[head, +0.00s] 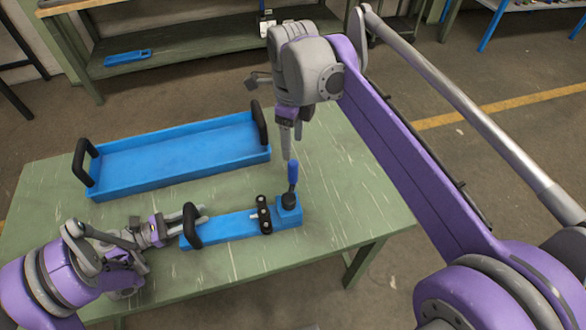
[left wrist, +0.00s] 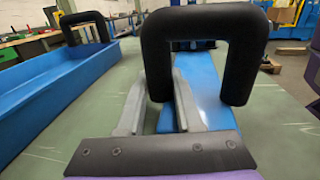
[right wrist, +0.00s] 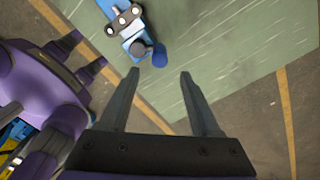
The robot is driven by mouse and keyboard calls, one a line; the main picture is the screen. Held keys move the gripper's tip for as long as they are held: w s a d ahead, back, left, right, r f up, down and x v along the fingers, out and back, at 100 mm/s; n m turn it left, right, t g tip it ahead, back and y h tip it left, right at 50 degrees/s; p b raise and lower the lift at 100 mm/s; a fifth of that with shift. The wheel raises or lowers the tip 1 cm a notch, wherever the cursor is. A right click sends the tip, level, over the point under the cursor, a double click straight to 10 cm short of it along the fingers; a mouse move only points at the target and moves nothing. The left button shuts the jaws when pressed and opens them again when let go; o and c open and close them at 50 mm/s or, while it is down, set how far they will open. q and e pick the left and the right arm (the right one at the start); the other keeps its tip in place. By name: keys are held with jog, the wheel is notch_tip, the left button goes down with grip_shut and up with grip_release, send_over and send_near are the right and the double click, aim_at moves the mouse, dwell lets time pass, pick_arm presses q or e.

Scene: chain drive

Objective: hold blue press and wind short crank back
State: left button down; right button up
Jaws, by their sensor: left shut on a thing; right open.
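The blue press (head: 228,226) is a long blue bar on the green table, with a black arch handle (head: 191,226) at its left end. My left gripper (head: 200,213) is shut on one leg of that handle, and the left wrist view shows the arch (left wrist: 205,22) rising from between the fingers. A short crank with a blue grip (head: 293,172) stands upright on the block at the press's right end. My right gripper (head: 290,145) is open and empty, pointing down just above the grip. The right wrist view shows the blue grip (right wrist: 160,60) just beyond the open fingertips.
A long blue tray (head: 180,152) with black end handles lies behind the press. Black rollers (head: 263,215) stand on the press beside the crank. The green table (head: 350,190) is clear to the right. A shelf (head: 190,45) stands behind.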

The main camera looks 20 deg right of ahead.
aim_at(293, 170)
notch_tip(293, 170, down, 11)
jog(key=shift+r, duration=0.1)
jog(key=shift+c, duration=0.2)
grip_shut()
dwell(0.3)
